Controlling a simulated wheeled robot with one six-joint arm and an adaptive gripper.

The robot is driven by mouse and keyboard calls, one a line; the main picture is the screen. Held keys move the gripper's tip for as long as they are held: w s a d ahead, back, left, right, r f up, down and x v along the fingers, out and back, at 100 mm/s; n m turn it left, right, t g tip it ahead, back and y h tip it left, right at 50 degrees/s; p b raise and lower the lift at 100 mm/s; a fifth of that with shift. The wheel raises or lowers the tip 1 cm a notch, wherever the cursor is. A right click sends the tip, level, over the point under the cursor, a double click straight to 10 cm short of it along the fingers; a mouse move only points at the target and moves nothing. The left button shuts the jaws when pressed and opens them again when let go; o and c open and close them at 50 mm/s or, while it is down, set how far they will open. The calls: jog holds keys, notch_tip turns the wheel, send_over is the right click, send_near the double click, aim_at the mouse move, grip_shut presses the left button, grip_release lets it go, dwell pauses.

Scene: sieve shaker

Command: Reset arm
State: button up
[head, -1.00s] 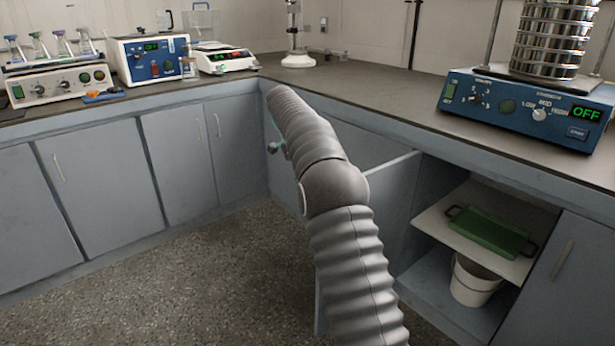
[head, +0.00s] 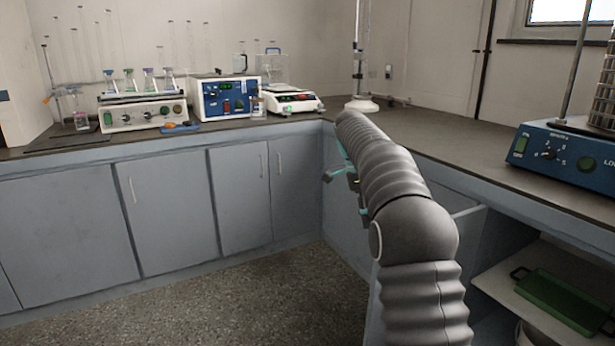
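My grey ribbed arm reaches up from the bottom right of the middle toward the counter corner. The end of my arm, with teal and dark gripper parts (head: 347,179), shows only partly past the left side of the arm, in front of the cabinet fronts. The rest of it is hidden behind the arm, and I cannot see whether the fingers are open or shut. I see nothing held. The blue sieve shaker (head: 567,155) stands on the right counter, cut off by the picture's right edge, with its metal sieve stack (head: 606,92) partly in view.
An open cabinet at lower right has a shelf with a green tray (head: 562,300). An open door stands close beside my arm. The back counter holds a flask unit (head: 140,113), a blue-fronted device (head: 227,100) and a balance (head: 290,102). Floor (head: 240,300) at left is clear.

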jog(key=s+a+r+n+t+y, duration=0.1)
jog(key=s+r+n+t, duration=0.15)
jog(key=s+n, duration=0.6)
jog(key=s+a+r+n+t+y, duration=0.15)
jog(key=s+r+n, duration=0.3)
jog(key=s, duration=0.75)
jog(key=s+f+n+t, duration=0.2)
jog(key=s+f+n, duration=0.3)
jog(key=s, duration=0.4)
jog(key=s+f+n+t, duration=0.1)
jog(key=s+f+n, duration=0.5)
jog(key=s, duration=0.3)
jog(key=shift+a+f+t, duration=0.2)
jog(key=shift+a+t, duration=0.2)
jog(key=shift+a, duration=0.1)
